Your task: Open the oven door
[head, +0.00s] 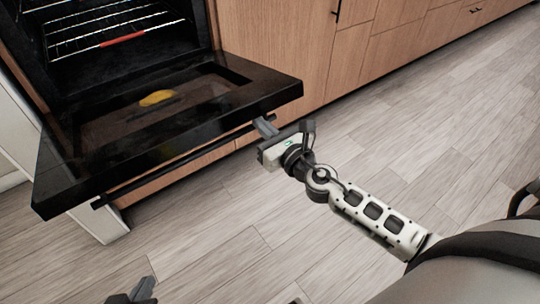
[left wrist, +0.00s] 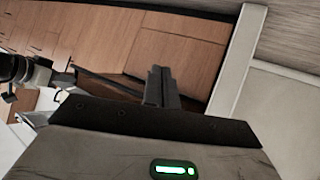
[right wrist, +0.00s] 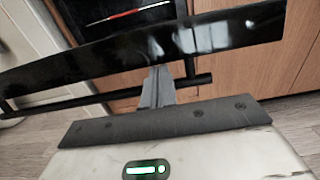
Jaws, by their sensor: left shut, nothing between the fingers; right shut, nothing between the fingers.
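The oven door (head: 225,95) is black with a glass panel and hangs swung down, nearly flat, in front of the open oven (head: 80,80). Its dark bar handle (head: 165,165) runs below the front edge; the handle also crosses the right wrist view (right wrist: 60,105). My right gripper (head: 264,127) is shut and empty by the right end of the handle. In the right wrist view its fingertips (right wrist: 158,80) are close to the bar; contact cannot be told. My left gripper (head: 143,290) is low in the head view, apart from the door. Its shut fingers show in the left wrist view (left wrist: 160,82).
Metal racks (head: 110,30) with a red front strip (head: 122,40) show inside the oven. Wooden cabinets (head: 290,50) stand to the right of it. A yellow patch (head: 157,98) shows on the door glass. The grey plank floor (head: 430,120) is clear to the right.

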